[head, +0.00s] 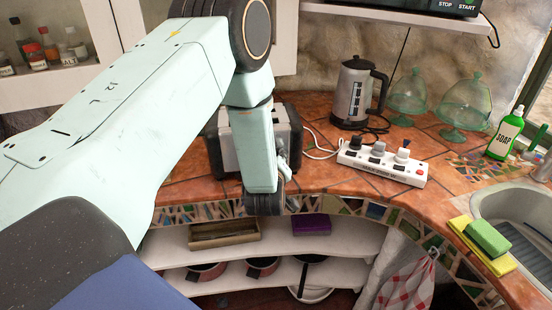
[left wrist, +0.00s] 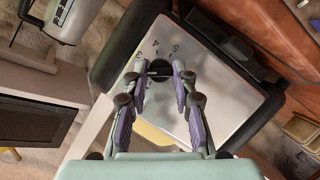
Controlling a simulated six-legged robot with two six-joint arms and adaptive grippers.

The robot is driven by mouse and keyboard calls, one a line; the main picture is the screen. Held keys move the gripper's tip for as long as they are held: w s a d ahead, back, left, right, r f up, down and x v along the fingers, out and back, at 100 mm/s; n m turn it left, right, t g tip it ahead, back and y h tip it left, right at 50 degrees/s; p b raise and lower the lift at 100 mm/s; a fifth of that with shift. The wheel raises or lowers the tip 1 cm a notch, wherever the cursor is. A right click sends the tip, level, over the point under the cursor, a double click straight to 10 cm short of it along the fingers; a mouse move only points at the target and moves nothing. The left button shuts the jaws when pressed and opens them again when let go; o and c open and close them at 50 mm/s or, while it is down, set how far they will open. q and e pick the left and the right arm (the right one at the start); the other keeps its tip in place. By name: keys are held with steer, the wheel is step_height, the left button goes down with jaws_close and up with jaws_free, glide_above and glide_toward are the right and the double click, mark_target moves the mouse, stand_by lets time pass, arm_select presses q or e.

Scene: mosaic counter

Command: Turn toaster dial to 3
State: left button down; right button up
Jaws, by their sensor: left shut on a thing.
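The toaster (head: 222,150) stands on the tiled counter, silver with black ends, partly hidden behind my left arm. In the left wrist view its silver panel (left wrist: 215,85) fills the middle, tilted in the picture. The dark round dial (left wrist: 159,68) sits on this panel, with numerals including 4 and 5 around its upper edge. My left gripper (left wrist: 160,73) has its two fingertips on either side of the dial, shut on it. The dial's pointer is too small to read. In the head view the dial is hidden. My right gripper is not in view.
A kettle (head: 353,92) and a white power strip (head: 382,163) with plugs stand right of the toaster. Green glass domes (head: 465,103), a soap bottle (head: 506,135) and a sink (head: 512,210) lie farther right. Shelves (head: 290,243) with pans are below the counter edge.

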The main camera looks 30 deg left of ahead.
arm_select(q)
steer(key=shift+w+d+r+m+g+y+p, duration=0.1)
steer(key=shift+m+g+y+p, duration=0.5)
steer(key=shift+m, duration=0.55)
steer(key=shift+w+d+m+g+y+p, duration=0.1)
steer(key=shift+m+g+y+p, duration=0.5)
steer(key=shift+m, duration=0.55)
steer(key=c, duration=1.1)
jaws_free()
steer(key=shift+s+d, duration=0.1)
steer(key=v, duration=0.7)
steer(key=shift+s+r, duration=0.1)
steer(key=shift+r, duration=0.1)
